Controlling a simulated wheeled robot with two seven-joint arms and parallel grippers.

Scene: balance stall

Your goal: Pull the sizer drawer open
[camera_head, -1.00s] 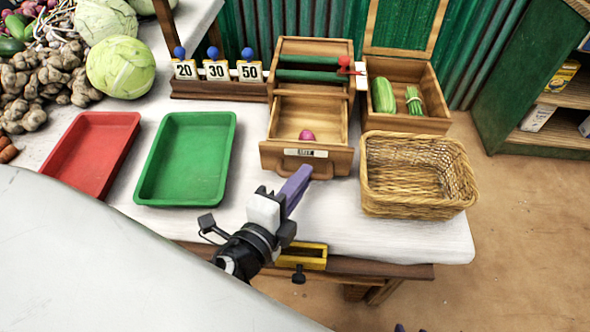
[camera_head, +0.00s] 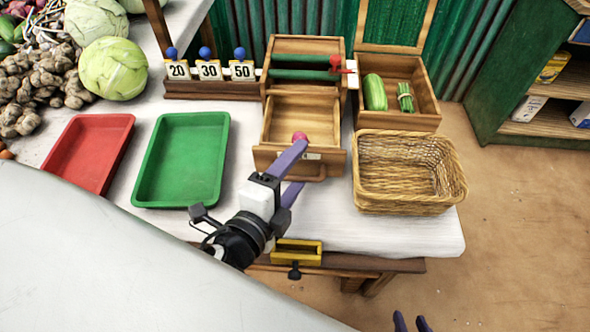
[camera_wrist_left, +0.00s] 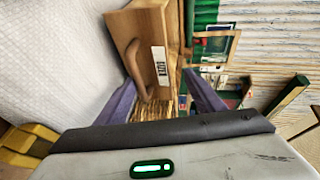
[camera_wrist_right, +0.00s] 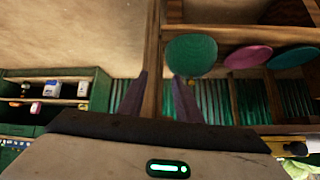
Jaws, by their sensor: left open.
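The sizer is a wooden cabinet (camera_head: 307,47) with green rollers. Its drawer (camera_head: 265,160) juts out at the front, with a round pink vegetable (camera_head: 299,136) in it. The curved wooden handle (camera_head: 313,173) is on the drawer front, partly behind my fingers. My left gripper (camera_head: 298,172) is open and empty, one finger over the drawer front and the other lower, near the handle. In the left wrist view the handle (camera_wrist_left: 133,66) and label (camera_wrist_left: 159,66) lie just beyond the open fingers. My right gripper (camera_head: 411,322) is open and empty at the bottom edge, away from the sizer.
A wicker basket (camera_head: 405,200) stands right of the drawer, a green tray (camera_head: 143,178) and a red tray (camera_head: 75,167) to its left. Number cards (camera_head: 210,71) stand behind. A yellow-framed block (camera_head: 297,256) is at the table's front edge, below my left gripper.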

